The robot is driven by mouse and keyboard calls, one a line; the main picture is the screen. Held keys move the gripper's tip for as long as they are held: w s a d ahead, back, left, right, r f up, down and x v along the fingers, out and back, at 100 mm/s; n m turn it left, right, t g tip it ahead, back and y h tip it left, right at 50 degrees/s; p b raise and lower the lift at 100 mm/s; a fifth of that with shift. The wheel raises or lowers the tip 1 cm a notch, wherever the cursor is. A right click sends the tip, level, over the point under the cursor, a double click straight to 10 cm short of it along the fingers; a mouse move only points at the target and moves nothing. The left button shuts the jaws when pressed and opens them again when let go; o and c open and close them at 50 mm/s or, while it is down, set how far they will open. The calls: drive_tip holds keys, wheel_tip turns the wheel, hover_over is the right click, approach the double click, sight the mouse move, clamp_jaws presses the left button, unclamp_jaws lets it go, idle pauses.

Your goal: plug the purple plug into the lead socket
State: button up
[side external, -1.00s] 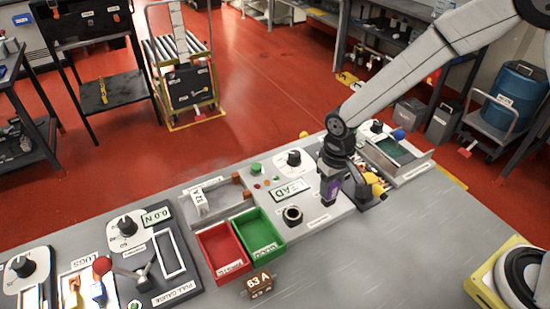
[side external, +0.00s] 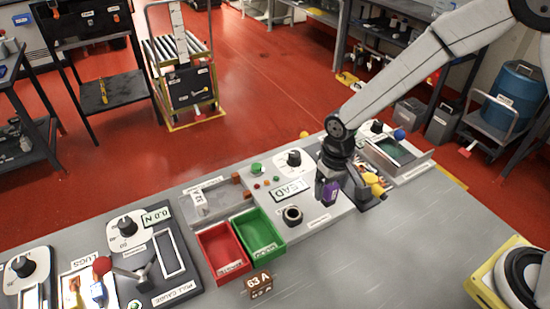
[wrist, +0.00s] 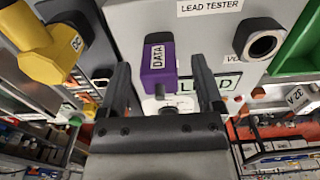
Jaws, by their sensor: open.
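The purple plug (wrist: 158,60), labelled DATA, lies between the two fingers of my gripper (wrist: 161,72) in the wrist view, with a gap showing on each side. My gripper is open. In the side view the purple plug (side external: 331,192) shows low at the front of my gripper (side external: 331,180), over the right part of the lead tester box. The lead socket (side external: 292,214) is a round black-rimmed hole on the box front, left of the plug. It also shows in the wrist view (wrist: 262,45) at upper right, apart from the plug, and looks empty.
A yellow plug (wrist: 40,50) is close at the left in the wrist view. The red bin (side external: 222,248) and green bin (side external: 259,235) stand left of the socket. A brown 63 A block (side external: 259,285) sits in front. The grey bench front at right is clear.

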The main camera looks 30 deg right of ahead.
drive_tip(key=shift+r, duration=3.8)
drive_tip(key=s+d+t, duration=0.2)
drive_tip(key=s+d, duration=0.8)
drive_tip(key=d, duration=0.1)
drive_tip(key=shift+s+d+f+t, duration=0.2)
drive_tip(key=shift+d+t, duration=0.05)
drive_tip(key=shift+t, duration=0.05)
